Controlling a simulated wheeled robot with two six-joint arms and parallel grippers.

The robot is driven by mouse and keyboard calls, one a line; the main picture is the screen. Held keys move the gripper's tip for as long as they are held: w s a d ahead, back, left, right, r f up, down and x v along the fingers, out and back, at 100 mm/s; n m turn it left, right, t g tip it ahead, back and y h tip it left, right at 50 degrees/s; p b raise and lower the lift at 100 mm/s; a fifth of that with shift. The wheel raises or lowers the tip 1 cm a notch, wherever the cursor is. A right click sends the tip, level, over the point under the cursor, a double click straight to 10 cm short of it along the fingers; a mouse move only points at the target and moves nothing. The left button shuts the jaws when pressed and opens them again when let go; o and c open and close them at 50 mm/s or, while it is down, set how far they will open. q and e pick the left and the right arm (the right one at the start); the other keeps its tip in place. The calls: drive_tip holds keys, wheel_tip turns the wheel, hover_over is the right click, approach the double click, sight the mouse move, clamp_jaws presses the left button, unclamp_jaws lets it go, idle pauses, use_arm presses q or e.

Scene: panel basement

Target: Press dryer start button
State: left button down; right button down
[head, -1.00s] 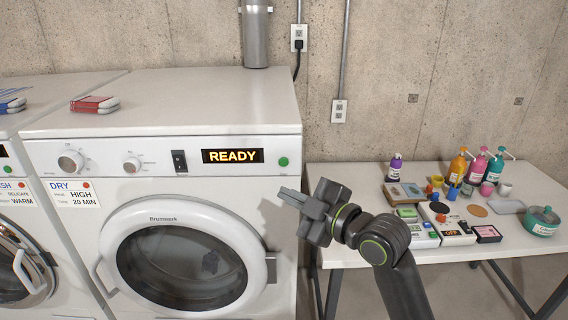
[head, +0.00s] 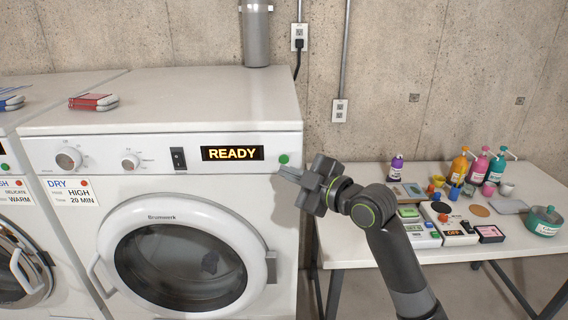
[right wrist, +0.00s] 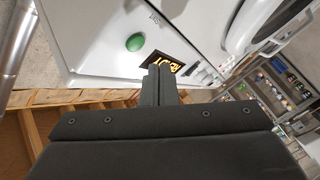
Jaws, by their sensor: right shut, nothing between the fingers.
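The white dryer (head: 120,155) stands at the left centre in the head view, its round door (head: 183,262) shut. Its display (head: 232,153) reads READY. The round green start button (head: 283,159) is at the right end of the panel. My right gripper (head: 281,172) is shut and empty, with its tips a little below the button. In the right wrist view the green button (right wrist: 135,42) lies beyond and left of the shut fingers (right wrist: 160,72), with a visible gap. I cannot tell the distance to the panel. My left gripper is not in view.
A label on the dryer (head: 72,193) reads DRY, HIGH, 20 MIN. A washer (head: 22,225) stands at the left. A white table (head: 350,235) with bottles and small boxes stands at the right.

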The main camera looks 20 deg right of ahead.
sight(284, 159)
drive_tip(key=shift+w+d, duration=0.25)
drive_tip(key=shift+w, duration=0.55)
drive_tip(key=shift+w, duration=0.1)
idle(1.4)
drive_tip(key=shift+w+d+b, duration=0.1)
drive_tip(key=shift+w+b, duration=0.25)
